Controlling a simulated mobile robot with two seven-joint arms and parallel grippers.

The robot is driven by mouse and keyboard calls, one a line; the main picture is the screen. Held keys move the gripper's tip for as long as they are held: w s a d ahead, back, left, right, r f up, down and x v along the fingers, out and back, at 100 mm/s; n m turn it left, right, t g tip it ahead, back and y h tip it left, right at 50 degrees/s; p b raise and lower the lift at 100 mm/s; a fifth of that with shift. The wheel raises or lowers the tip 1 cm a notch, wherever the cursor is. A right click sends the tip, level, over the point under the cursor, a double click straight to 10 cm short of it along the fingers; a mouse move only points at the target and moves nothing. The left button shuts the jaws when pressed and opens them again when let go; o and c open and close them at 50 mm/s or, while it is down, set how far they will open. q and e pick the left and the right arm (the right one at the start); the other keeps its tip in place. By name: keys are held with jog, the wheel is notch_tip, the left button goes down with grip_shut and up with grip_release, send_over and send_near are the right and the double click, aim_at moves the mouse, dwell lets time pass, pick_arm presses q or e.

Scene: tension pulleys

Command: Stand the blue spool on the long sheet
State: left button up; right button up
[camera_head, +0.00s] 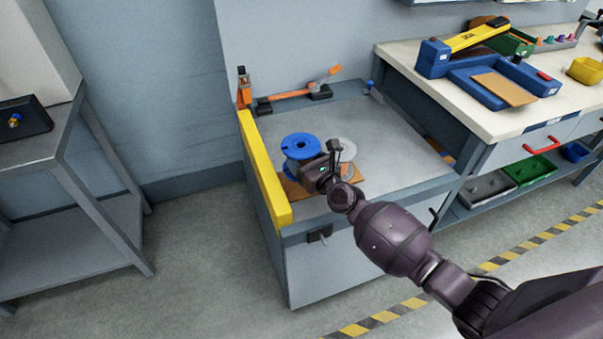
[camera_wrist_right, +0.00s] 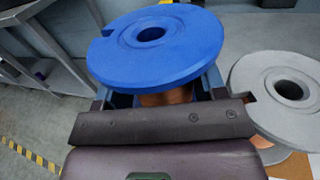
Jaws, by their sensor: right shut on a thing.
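The blue spool (camera_head: 301,146) is upright, its flat round flange facing up, over the left part of the grey cabinet top. In the right wrist view the blue spool (camera_wrist_right: 155,45) fills the upper middle, with a copper-coloured core under its top flange. My right gripper (camera_head: 312,168) is shut on it from the front right, below the top flange. A brown sheet (camera_head: 292,191) lies on the cabinet top below the spool, partly hidden by my gripper. I cannot tell whether the spool touches it. My left gripper is not in view.
A grey spool (camera_head: 347,147) stands close to the right of the blue one and also shows in the wrist view (camera_wrist_right: 278,88). A yellow rail (camera_head: 264,170) edges the cabinet top's left side. An orange-handled tool (camera_head: 290,95) lies at the back. The cabinet top's right part (camera_head: 405,150) is clear.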

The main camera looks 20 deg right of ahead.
jog(key=shift+f, duration=0.5)
notch_tip(320, 180, down, 4)
jog(key=shift+r+b, duration=0.2)
jog(key=shift+b, duration=0.85)
jog(key=shift+f, duration=0.15)
jog(key=shift+w+r, duration=0.1)
jog(key=shift+r, duration=0.15)
jog(key=shift+f, duration=0.3)
jog(key=o, duration=1.1)
jog(key=shift+o, duration=1.4)
